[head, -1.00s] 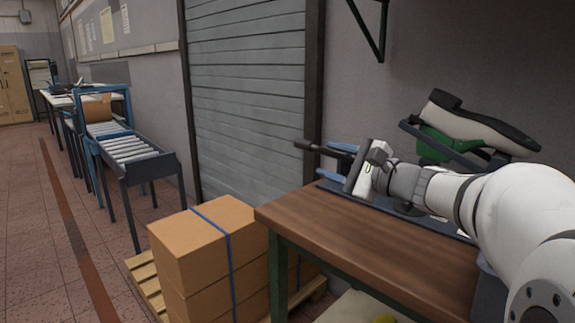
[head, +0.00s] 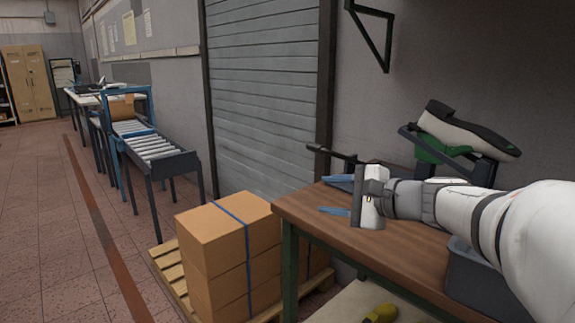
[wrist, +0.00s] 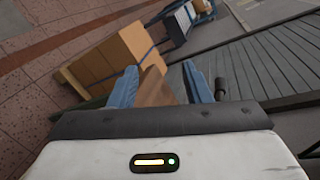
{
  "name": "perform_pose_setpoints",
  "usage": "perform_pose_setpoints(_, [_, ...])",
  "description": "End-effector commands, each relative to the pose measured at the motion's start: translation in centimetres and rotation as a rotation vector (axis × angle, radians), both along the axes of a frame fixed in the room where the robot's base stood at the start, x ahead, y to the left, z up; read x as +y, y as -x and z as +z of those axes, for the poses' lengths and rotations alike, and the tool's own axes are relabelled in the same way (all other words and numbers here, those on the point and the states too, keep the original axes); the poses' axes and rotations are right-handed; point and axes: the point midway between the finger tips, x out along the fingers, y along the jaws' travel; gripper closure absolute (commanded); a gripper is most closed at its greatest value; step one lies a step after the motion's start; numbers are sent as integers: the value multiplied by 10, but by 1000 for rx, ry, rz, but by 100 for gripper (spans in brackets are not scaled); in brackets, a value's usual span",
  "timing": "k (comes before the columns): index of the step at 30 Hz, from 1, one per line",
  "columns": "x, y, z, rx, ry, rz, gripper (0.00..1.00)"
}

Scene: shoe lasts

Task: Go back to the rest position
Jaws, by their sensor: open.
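My gripper (head: 342,195) is above the left part of the wooden workbench (head: 310,210), with its blue fingers pointing left in the head view. In the wrist view the two blue fingers (wrist: 166,88) stand apart with nothing held between them. The near bench corner shows between the fingers. A shoe on a green last (head: 465,130) rests tilted on a dark stand at the back right of the bench, behind my arm and apart from my gripper. My white arm hides part of the bench.
Strapped cardboard boxes (head: 220,240) stand on a wooden pallet (head: 172,272) left of the bench. A roller conveyor (head: 150,147) is farther back. A yellow item (head: 381,314) lies below. The floor at left is clear.

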Motion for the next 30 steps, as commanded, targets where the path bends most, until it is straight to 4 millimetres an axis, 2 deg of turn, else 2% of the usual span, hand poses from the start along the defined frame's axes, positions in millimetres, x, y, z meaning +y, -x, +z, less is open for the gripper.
perform_pose_setpoints(1, [5,8,7,9,43,21,56])
perform_pose_setpoints(5, [14,31,4,34,186,93,56])
perform_pose_setpoints(11, [19,90,4,71,529,272,56])
perform_pose_setpoints(17, [-2,150,8,77,920,494,56])
perform_pose_setpoints(21, [-27,183,19,60,1171,647,56])
perform_pose_setpoints(27, [-54,207,31,29,1408,796,56])
perform_pose_setpoints(30, [-58,211,32,22,1459,830,56])
